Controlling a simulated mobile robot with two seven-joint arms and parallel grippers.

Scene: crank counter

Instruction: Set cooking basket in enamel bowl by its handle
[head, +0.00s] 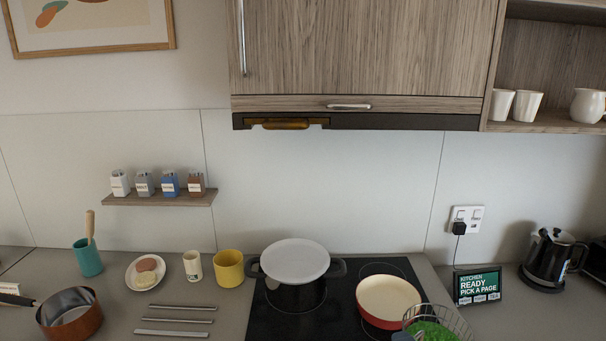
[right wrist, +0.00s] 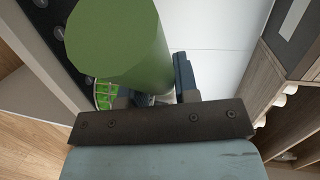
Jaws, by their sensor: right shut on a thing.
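The cooking basket (head: 440,322), a wire mesh basket with green contents, shows at the bottom edge of the head view, partly cut off. It overlaps the front right of the enamel bowl in the picture; I cannot tell whether they touch. The enamel bowl (head: 386,296) is red outside and cream inside, and looks empty. In the right wrist view my right gripper (right wrist: 160,93) is shut on a thick green handle (right wrist: 115,45). A bit of the basket (right wrist: 104,96) shows beyond it; where handle and basket join is hidden. My left gripper is in neither view.
The bowl stands on the black hob (head: 262,322). A lidded pot (head: 295,262) is left of it. A tablet (head: 478,286) and a kettle (head: 552,258) stand to the right. A yellow mug (head: 229,268) and a copper pan (head: 70,315) are farther left.

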